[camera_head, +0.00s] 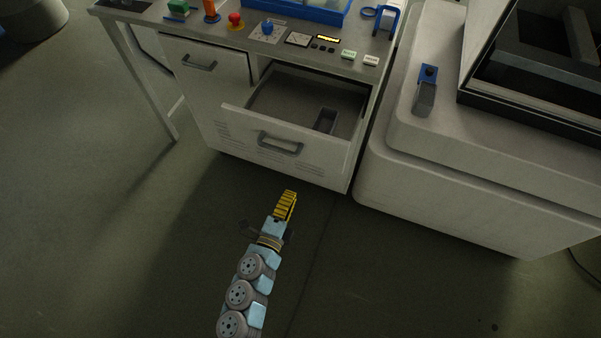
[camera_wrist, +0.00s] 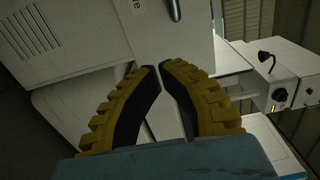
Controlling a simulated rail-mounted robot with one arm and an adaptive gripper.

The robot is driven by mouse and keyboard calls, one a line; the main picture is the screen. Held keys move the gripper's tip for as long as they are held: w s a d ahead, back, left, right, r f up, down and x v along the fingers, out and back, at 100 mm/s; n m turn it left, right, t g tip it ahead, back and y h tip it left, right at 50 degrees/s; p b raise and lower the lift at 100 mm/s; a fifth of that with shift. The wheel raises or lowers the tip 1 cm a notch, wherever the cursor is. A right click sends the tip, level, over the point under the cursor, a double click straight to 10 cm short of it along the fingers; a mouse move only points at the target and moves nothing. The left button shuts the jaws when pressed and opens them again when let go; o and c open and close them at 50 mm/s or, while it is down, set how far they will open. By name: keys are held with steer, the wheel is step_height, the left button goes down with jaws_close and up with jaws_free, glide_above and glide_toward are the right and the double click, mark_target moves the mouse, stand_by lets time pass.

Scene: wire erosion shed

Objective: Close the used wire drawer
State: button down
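The drawer (camera_head: 236,107) below the bench top is pulled out, with its grey bar handle (camera_head: 280,143) on the pale front. A small dark open box sits inside it (camera_head: 326,120). My gripper (camera_head: 289,194) has yellow ribbed fingers and is in front of and below the drawer front, apart from the handle. In the wrist view its fingers (camera_wrist: 158,67) curve together with their tips almost meeting and nothing between them. A pale panel with a grey handle and partly cut-off lettering shows beyond the tips (camera_wrist: 185,35); I cannot tell for certain whether it is this drawer.
A closed cabinet front with a handle (camera_head: 200,65) is left of the drawer. The bench top carries a red button (camera_head: 235,19), a blue tray (camera_head: 300,14) and small controls. A large pale machine (camera_head: 470,170) stands close on the right. The floor in front is clear.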

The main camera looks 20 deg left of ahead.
mark_target(310, 153)
steer(key=w, duration=0.4)
steer(key=w+b, duration=0.1)
steer(key=w, duration=0.4)
steer(key=w+d, duration=0.1)
steer(key=w, duration=0.3)
steer(key=shift+w, duration=0.4)
steer(key=shift+b, duration=0.3)
